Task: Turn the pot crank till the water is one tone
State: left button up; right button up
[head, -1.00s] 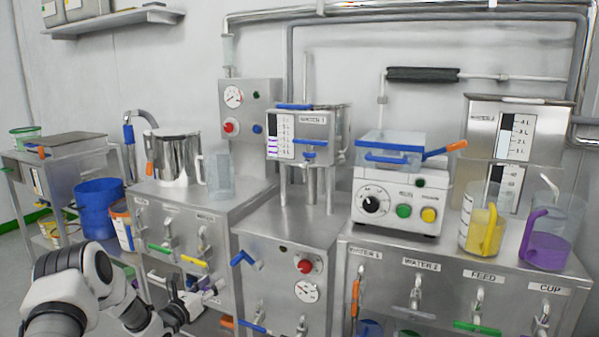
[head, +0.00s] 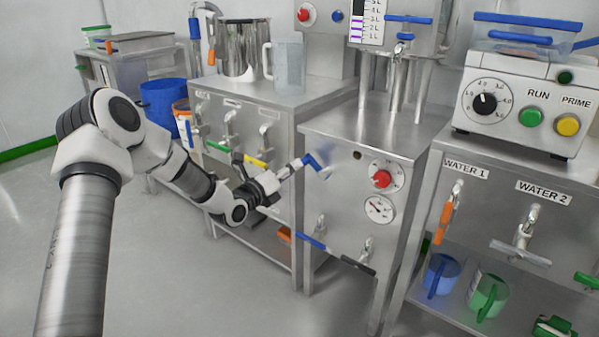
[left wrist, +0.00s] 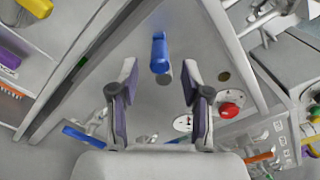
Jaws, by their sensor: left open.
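The crank with a blue handle (head: 312,162) sticks out from the upper left of the middle steel cabinet's front. In the left wrist view the blue handle (left wrist: 159,52) is ahead of and between the finger lines. My left gripper (head: 291,168) comes in from the left, its fingertips close to the crank. The left wrist view shows its fingers (left wrist: 159,80) spread open with nothing held; I cannot tell whether they touch the handle. No water inside the pot can be seen. My right gripper is not in view.
A red knob (head: 382,179) and a gauge (head: 379,208) sit right of the crank. A blue-handled valve (head: 313,241) is below. The tap cabinet (head: 215,140) stands close to my left arm. Open floor (head: 170,270) lies at front left.

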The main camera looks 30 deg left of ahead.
pick_arm(q)
jog(key=w+b, duration=0.1)
jog(key=w, duration=0.3)
jog(key=shift+w+d+f, duration=0.15)
jog(key=shift+w, duration=0.2)
grip_shut()
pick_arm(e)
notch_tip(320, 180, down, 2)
pick_arm(q)
jog(key=shift+n, duration=0.3)
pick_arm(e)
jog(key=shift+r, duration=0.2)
